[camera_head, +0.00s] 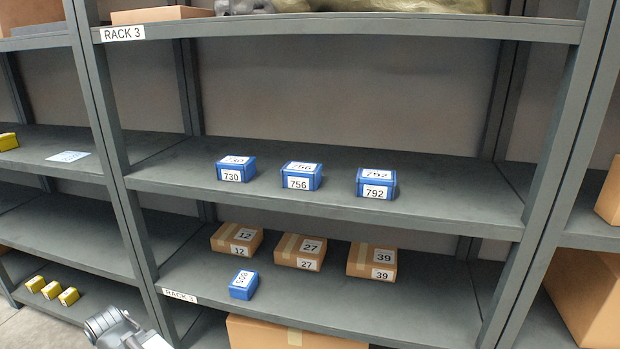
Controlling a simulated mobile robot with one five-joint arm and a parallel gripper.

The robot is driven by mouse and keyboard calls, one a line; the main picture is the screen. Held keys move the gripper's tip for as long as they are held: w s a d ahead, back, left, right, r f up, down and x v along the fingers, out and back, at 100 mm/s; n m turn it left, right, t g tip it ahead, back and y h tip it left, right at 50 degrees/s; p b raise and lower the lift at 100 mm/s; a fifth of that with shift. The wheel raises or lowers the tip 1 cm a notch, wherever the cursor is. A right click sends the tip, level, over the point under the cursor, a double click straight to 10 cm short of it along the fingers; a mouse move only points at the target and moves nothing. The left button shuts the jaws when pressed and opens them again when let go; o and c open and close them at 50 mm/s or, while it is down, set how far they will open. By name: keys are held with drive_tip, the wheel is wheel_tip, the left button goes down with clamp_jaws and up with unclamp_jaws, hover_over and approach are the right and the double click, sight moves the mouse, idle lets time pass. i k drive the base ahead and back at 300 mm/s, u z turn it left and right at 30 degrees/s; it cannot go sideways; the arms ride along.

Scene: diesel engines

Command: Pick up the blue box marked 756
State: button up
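The blue box marked 756 (301,176) stands on the middle shelf (430,200) of the rack labelled RACK 3. It is the middle one of three blue boxes in a row, with white labels on its top and front. The box marked 730 (235,169) is to its left and the box marked 792 (376,184) to its right, both apart from it. Part of my arm shows at the bottom left, well below and left of the box. My gripper's fingertips cannot be made out.
On the shelf below are brown boxes marked 12 (237,239), 27 (299,252) and 39 (372,262), and another blue box (243,285). Grey rack posts (110,150) stand left and right. The middle shelf's front edge is clear.

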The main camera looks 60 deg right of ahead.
sight(296, 176)
drive_tip(key=z, duration=0.15)
drive_tip(key=i, duration=1)
drive_tip(key=u, duration=0.1)
